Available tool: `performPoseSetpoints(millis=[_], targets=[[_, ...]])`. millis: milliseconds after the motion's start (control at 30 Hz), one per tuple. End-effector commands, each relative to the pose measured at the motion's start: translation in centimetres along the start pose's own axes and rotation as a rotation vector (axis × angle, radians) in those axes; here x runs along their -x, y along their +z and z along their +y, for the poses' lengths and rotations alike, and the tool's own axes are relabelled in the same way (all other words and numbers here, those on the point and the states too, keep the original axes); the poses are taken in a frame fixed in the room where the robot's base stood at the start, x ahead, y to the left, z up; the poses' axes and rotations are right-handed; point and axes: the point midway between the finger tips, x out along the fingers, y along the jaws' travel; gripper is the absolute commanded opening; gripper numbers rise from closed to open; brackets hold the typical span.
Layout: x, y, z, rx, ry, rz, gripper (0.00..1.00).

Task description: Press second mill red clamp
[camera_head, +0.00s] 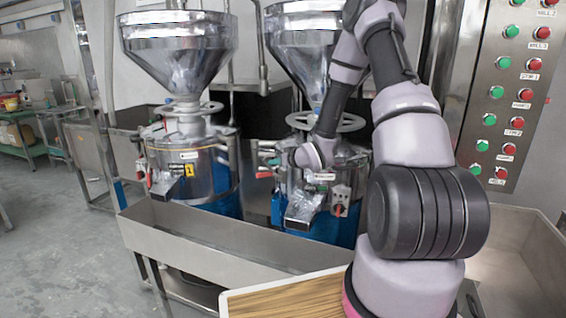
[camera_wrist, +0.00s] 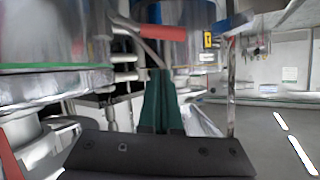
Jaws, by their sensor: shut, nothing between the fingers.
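The second mill (camera_head: 295,195) stands right of the first mill (camera_head: 205,180) in the head view, partly behind my arm. A small red handle (camera_head: 264,174) sticks out at its left side. In the wrist view a red clamp handle (camera_wrist: 163,40) lies above my gripper fingers, with a metal lever by it; I cannot tell for certain which mill it belongs to. My gripper (camera_wrist: 160,78) is shut and empty, its green fingers together just below that handle in the picture. Contact is not clear.
A long metal trough (camera_head: 200,235) runs in front of the mills. A wooden-topped board (camera_head: 290,300) is at the bottom. A button panel (camera_head: 510,90) stands at the right. A large metal body (camera_wrist: 45,85) is close at left in the wrist view.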

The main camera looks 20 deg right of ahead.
Motion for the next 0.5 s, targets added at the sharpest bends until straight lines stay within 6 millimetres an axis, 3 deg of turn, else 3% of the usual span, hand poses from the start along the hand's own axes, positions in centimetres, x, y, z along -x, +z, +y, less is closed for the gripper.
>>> performPoseSetpoints(millis=[67,200,500], targets=[[-1.7,0.0,-0.1,0.000,-0.001,0.000,0.00],[-3.0,1.8,0.0,-0.002,-0.001,-0.002,0.00],[-4.1,2.8,0.0,0.000,0.001,0.000,0.00]])
